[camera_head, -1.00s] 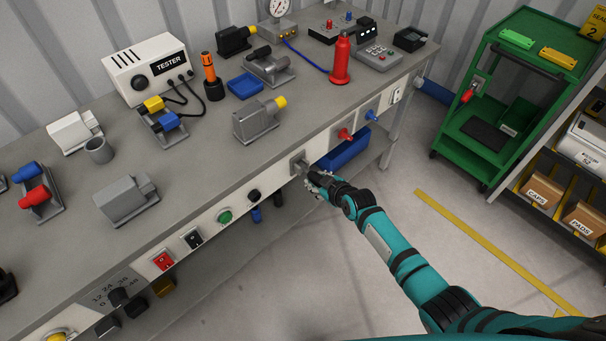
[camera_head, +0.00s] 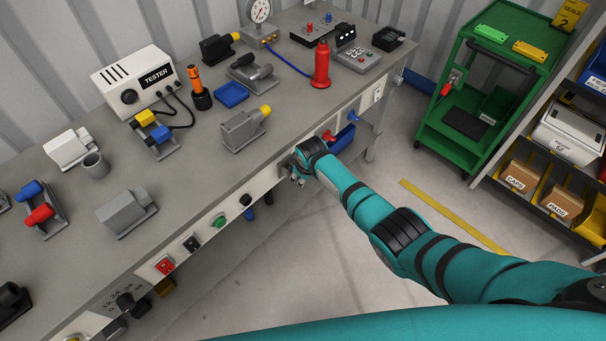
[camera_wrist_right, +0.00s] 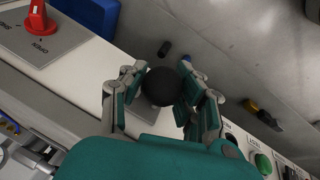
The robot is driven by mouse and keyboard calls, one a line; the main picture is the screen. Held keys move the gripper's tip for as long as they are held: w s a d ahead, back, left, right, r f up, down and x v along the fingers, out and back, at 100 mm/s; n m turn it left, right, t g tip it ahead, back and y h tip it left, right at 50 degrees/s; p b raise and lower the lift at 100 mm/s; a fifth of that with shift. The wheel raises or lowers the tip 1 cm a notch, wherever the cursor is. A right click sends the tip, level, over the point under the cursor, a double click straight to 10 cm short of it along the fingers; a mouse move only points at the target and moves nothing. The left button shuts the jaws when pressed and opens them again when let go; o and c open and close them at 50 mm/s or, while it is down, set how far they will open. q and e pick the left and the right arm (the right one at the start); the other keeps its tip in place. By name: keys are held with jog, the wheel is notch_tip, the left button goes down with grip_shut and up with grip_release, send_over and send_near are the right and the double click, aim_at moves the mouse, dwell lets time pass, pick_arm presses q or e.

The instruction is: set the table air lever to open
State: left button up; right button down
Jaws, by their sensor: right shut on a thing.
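My right gripper (camera_head: 297,180) is at the bench's front panel, mostly hidden by my own forearm in the head view. In the right wrist view its fingers (camera_wrist_right: 165,90) are closed around a black ball knob (camera_wrist_right: 160,86) in front of a grey plate (camera_wrist_right: 146,111). A red lever (camera_wrist_right: 38,18) on a labelled plate, with "OPEN" readable, is on the panel at upper left, apart from the gripper. The red lever also shows in the head view (camera_head: 327,136). I cannot read a label for the black knob. My left gripper is not in view.
A blue bin (camera_head: 343,140) hangs below the panel beyond the red lever. A green cart (camera_head: 452,140) stands at right, with open floor between.

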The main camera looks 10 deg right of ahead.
jog(key=shift+w+r, duration=0.2)
jog(key=shift+r, duration=0.05)
jog(key=c, duration=1.3)
grip_release()
jog(key=o, duration=0.3)
jog(key=shift+f, duration=0.15)
jog(key=shift+o, duration=0.2)
jog(key=v, duration=1.2)
jog(key=shift+a, duration=0.1)
